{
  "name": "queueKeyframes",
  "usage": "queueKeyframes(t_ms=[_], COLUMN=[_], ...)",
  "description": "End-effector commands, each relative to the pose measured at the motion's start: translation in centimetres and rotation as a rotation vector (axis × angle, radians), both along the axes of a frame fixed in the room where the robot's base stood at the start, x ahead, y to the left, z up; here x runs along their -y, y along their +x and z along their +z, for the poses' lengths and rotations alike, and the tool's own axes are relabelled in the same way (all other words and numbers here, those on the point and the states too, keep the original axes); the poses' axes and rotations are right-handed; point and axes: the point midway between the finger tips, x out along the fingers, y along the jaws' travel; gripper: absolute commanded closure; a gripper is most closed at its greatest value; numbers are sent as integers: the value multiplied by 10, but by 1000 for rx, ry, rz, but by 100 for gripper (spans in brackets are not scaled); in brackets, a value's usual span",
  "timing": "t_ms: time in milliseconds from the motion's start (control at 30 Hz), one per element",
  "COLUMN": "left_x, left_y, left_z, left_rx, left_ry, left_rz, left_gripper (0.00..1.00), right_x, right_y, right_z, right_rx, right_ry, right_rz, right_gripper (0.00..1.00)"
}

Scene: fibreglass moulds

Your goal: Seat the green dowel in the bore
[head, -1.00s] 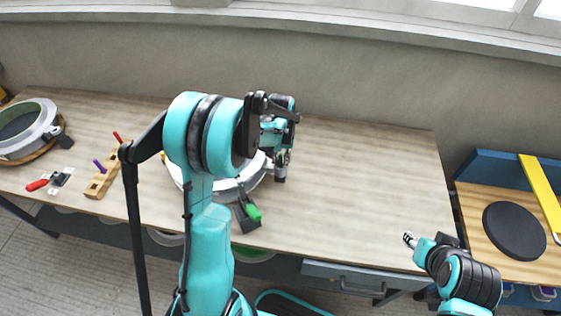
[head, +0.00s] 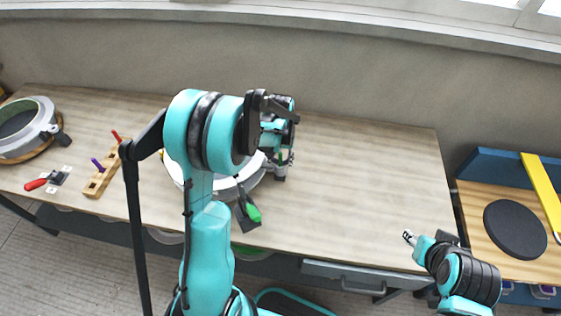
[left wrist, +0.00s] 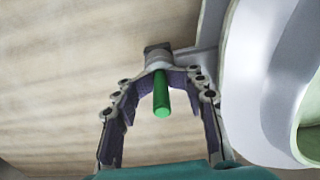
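The green dowel (left wrist: 161,95) stands up from a grey lug (left wrist: 157,58) on the side of the white round mould (left wrist: 240,60) in the left wrist view. Its lower end meets the lug; the bore itself is hidden, and I cannot tell how deep the dowel sits. My left gripper (left wrist: 160,100) is open, with one finger on each side of the dowel and visible gaps between. In the head view my left gripper (head: 283,158) is at the right side of the mould (head: 252,174), partly hidden by my arm.
A wooden rack (head: 102,180) with pegs, a red-handled tool (head: 37,184) and another ring mould (head: 45,128) are at the left. The table's right half (head: 370,180) is clear.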

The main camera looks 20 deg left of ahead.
Motion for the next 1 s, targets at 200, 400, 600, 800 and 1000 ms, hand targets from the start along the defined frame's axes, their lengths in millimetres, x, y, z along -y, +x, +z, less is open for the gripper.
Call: queueKeyframes(t_ms=[200, 400, 600, 800, 1000], left_x=[0, 1, 1, 3, 18], left_y=[-1, -1, 0, -4, -30], left_z=[39, 87, 119, 135, 165], left_rx=[0, -1, -1, 10, 100], left_ry=[0, -1, -1, 1, 15], left_rz=[0, -1, -1, -6, -44], left_gripper=[67, 67, 67, 67, 67], right_x=[0, 0, 0, 0, 0], right_y=[0, 0, 0, 0, 0], right_z=[20, 34, 42, 44, 44], right_rx=[0, 0, 0, 0, 0], right_ry=[0, 0, 0, 0, 0], right_rz=[0, 0, 0, 0, 0], right_gripper=[60, 60, 60, 60, 60])
